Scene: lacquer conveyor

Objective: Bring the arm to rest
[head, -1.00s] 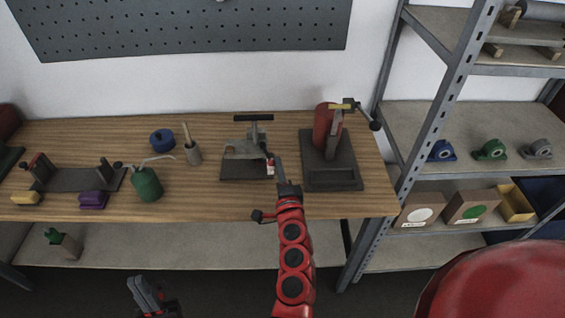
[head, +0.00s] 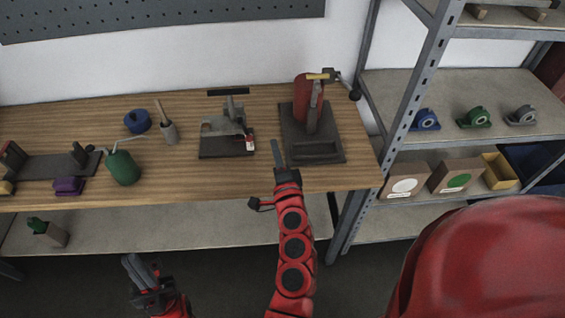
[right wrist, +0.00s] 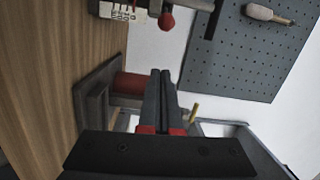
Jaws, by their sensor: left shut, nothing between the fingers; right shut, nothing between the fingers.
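My right gripper (head: 277,150) is shut and empty. It hovers over the front of the workbench (head: 350,180), between the small clamp-like device (head: 226,145) and the red-cylinder device (head: 302,105), apart from both as far as I can tell. In the right wrist view its two dark fingers (right wrist: 160,92) lie together, with the red cylinder (right wrist: 130,85) behind them. My left gripper (head: 138,268) is low at the bottom left in the head view, in front of the bench. It is shut and empty.
A green oil can (head: 122,168), a blue round part (head: 137,121) and a purple block (head: 69,186) stand on the bench's left. A grey metal shelf (head: 408,110) with bearing blocks and boxes stands at the right. The floor before the bench looks clear.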

